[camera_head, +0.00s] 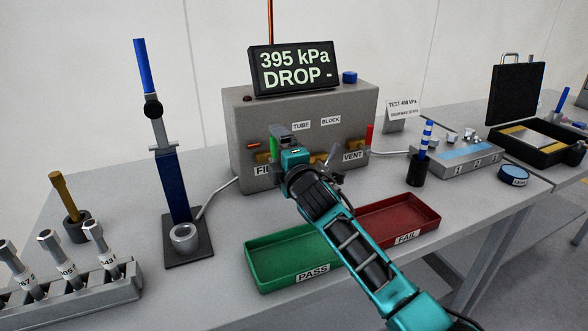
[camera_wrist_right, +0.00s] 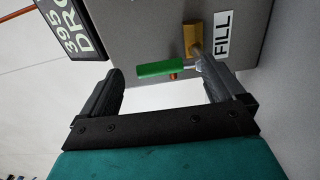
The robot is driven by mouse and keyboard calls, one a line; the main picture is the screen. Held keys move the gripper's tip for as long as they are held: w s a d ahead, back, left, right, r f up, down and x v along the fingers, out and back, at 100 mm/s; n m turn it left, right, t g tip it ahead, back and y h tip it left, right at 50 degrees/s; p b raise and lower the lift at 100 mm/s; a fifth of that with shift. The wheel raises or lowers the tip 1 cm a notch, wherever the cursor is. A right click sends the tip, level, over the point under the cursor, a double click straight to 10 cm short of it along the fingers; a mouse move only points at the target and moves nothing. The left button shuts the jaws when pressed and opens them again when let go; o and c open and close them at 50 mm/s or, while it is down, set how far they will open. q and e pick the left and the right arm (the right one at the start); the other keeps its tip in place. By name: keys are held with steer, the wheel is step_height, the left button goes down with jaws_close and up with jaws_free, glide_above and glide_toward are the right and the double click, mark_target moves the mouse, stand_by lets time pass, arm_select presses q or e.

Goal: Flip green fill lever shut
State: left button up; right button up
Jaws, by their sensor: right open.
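The green fill lever (camera_head: 274,147) is on the front of the grey test box (camera_head: 245,110), beside the FILL label (camera_head: 261,170). In the right wrist view the green lever (camera_wrist_right: 165,68) sticks out sideways from its brass valve (camera_wrist_right: 193,40), next to the FILL label (camera_wrist_right: 222,34). My right gripper (camera_head: 284,135) is open in front of the box at the lever. In the right wrist view its fingers (camera_wrist_right: 158,88) are apart, one near the lever's pivot end, with the lever's green handle across the gap. Contact cannot be told. My left gripper is not in view.
The display (camera_head: 291,70) on the box reads 395 kPa, DROP -. A red vent lever (camera_head: 369,137) is at the box's right. A green PASS tray (camera_head: 258,269) and a red FAIL tray (camera_head: 427,212) lie in front. A blue pump (camera_head: 174,190) stands left.

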steer(key=v, duration=1)
steer(key=shift+p, duration=0.3)
